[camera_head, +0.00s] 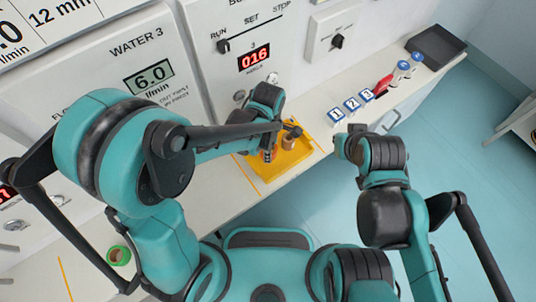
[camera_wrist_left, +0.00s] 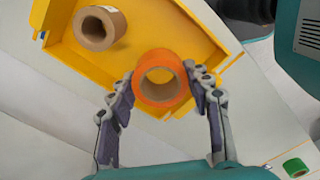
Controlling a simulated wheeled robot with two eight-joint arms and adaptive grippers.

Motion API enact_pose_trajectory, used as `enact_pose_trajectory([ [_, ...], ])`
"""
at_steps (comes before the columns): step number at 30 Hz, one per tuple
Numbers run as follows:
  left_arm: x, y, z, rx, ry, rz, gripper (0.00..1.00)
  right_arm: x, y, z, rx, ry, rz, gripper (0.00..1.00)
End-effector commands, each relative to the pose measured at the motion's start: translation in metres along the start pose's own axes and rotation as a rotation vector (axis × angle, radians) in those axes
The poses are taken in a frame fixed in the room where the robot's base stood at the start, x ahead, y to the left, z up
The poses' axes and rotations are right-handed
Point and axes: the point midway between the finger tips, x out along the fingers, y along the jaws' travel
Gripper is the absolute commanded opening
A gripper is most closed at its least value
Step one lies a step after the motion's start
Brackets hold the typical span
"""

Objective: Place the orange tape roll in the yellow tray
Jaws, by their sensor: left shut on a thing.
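The orange tape roll (camera_wrist_left: 163,57) is held between the fingertips of my left gripper (camera_wrist_left: 160,92) in the left wrist view. In the head view my left gripper (camera_head: 268,148) is over the left part of the yellow tray (camera_head: 283,178), and the roll is mostly hidden by it. The tray also shows behind the roll in the left wrist view (camera_wrist_left: 150,58). I cannot tell whether the roll touches the tray floor.
A brown tape roll (camera_head: 289,143) stands in the tray, also in the left wrist view (camera_wrist_left: 98,29). A green roll (camera_head: 118,256) lies at the counter's left. Several blue-topped blocks (camera_head: 351,104), a red item (camera_head: 383,84) and a dark bin (camera_head: 436,45) are at the right.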

Motion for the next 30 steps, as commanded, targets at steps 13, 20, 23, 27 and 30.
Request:
enact_pose_trajectory([
  [13, 0.043, 0.001, -0.001, 0.0, 0.0, 0.0, 0.21, 0.026, 0.0, 0.019, 0.0, 0.0, 0.0, 0.0],
  [20, 0.042, 0.001, -0.001, 0.0, 0.0, 0.0, 0.21, 0.025, 0.0, 0.018, 0.0, 0.0, 0.0, 0.0],
  [23, 0.045, 0.001, -0.001, 0.0, 0.0, 0.0, 0.52, 0.028, 0.0, 0.02, 0.0, 0.0, 0.0, 0.0],
  [27, 0.043, 0.001, -0.001, 0.0, 0.0, 0.0, 0.7, 0.027, 0.0, 0.019, 0.0, 0.0, 0.0, 0.0],
  [30, 0.043, 0.001, -0.001, 0.0, 0.0, 0.0, 0.7, 0.027, 0.0, 0.019, 0.0, 0.0, 0.0, 0.0],
])
